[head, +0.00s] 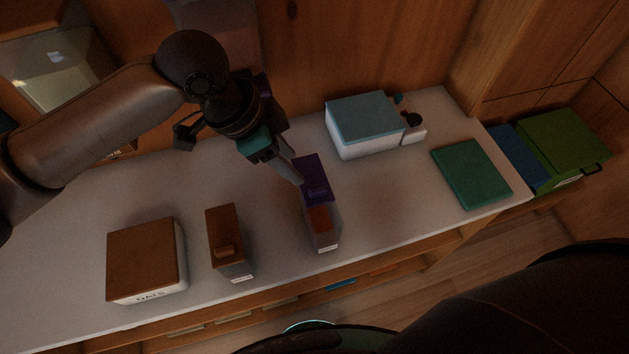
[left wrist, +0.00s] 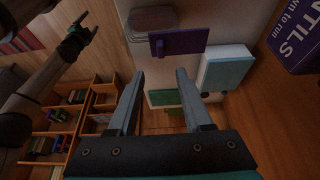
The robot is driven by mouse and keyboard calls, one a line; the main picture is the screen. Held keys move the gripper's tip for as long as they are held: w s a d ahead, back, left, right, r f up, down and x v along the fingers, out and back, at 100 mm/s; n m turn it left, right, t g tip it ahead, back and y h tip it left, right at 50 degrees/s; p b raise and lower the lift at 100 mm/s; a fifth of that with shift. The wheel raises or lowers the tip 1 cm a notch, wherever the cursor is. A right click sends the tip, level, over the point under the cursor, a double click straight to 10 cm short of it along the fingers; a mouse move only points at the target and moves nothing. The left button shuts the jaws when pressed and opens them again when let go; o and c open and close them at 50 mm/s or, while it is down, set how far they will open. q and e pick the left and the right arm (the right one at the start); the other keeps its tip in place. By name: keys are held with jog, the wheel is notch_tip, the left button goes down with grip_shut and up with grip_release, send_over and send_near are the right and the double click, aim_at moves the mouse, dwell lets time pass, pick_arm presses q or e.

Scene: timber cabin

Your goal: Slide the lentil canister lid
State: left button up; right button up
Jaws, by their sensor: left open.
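The lentil canister (head: 322,235) is a narrow clear box with orange contents, standing upright mid-counter. Its purple lid (head: 313,178) lies towards the back, leaving the front part of the top open with the orange contents showing. In the left wrist view the purple lid (left wrist: 190,41) has a small raised grip and sits offset from the canister (left wrist: 152,19). My left gripper (head: 288,170) is open and empty, close beside the lid's back left in the head view. In the left wrist view its fingers (left wrist: 160,77) are apart with nothing between them. Contact with the lid cannot be told.
A brown-lidded canister (head: 226,240) and a white OATS box (head: 147,262) stand left on the counter. A white box with a teal lid (head: 365,118) and a flat green board (head: 472,174) are right. A purple lettered panel (left wrist: 297,38) shows in the left wrist view.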

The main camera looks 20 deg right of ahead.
aim_at(318, 189)
pick_arm(q)
jog(key=x, duration=1.1)
jog(key=shift+d+f, duration=0.1)
jog(key=shift+d, duration=0.05)
jog(key=shift+c, duration=0.2)
grip_shut()
dwell(0.7)
